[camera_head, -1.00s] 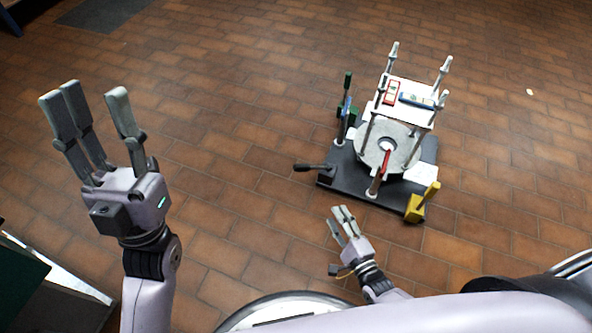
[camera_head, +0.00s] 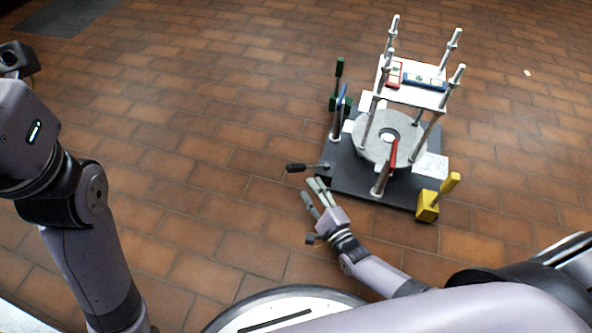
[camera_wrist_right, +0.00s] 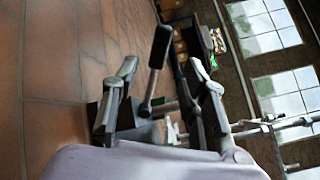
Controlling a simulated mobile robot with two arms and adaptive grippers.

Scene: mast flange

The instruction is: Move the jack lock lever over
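A lever with a black handle (camera_head: 296,168) sticks out to the left from the front left of the dark base plate (camera_head: 352,182); I cannot tell from a label that it is the jack lock lever. My right gripper (camera_head: 313,190) is just in front of this lever, fingers spread and pointing toward it. In the right wrist view the black handle (camera_wrist_right: 161,46) and its metal rod show between the open fingers (camera_wrist_right: 160,100), with no clear contact. The body of my left gripper (camera_head: 28,130) is at the left edge; its fingers are out of view.
The base also carries a yellow lever (camera_head: 448,186), a red lever (camera_head: 393,154), a blue lever (camera_head: 342,97) and a green lever (camera_head: 339,70). A grey round flange (camera_head: 360,140) lies under a white plate (camera_head: 425,97) among upright posts.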

